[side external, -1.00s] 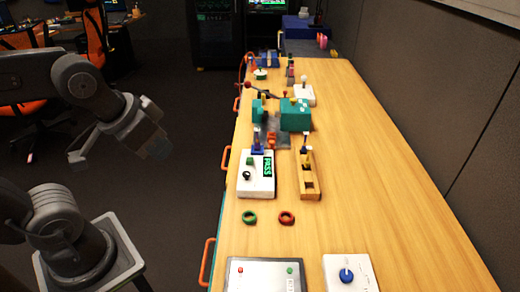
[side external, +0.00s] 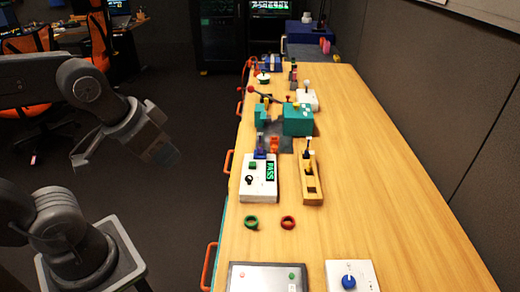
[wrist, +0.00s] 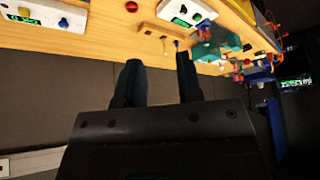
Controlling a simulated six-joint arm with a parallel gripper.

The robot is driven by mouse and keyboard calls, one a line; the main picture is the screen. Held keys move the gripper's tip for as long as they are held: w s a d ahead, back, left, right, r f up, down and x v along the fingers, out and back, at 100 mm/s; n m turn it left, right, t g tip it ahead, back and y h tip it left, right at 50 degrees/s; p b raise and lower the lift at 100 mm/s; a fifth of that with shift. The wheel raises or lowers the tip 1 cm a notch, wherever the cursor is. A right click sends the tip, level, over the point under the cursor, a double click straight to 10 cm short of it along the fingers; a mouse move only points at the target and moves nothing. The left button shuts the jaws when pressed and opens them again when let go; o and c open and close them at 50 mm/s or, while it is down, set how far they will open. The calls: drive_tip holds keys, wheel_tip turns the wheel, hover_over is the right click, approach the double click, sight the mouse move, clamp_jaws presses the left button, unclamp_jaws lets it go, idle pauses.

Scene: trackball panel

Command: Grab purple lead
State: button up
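I cannot make out a purple lead with certainty in either view. A thin dark lead with red ends (side external: 262,97) lies by the teal blocks on the far half of the table. My gripper (side external: 170,156) hangs in the air left of the wooden table (side external: 400,200), well apart from everything on it. In the wrist view my gripper's two dark fingers (wrist: 158,65) stand apart with nothing between them, so it is open and empty.
Orange handles (side external: 208,266) stick out from the left edge. The table's right side is clear.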

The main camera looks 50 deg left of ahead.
drive_tip(key=shift+o, duration=0.5)
drive_tip(key=m+g+y, duration=0.4)
drive_tip(key=m, duration=1.8)
hover_over(260, 134)
drive_tip(key=s+d, duration=0.1)
drive_tip(key=d, duration=0.3)
wheel_tip(260, 134, down, 9)
drive_tip(key=x, duration=0.8)
drive_tip(key=shift+s+f, duration=0.1)
drive_tip(key=shift+s, duration=0.05)
drive_tip(key=shift+x, duration=2.75)
drive_tip(key=shift+s, duration=0.1)
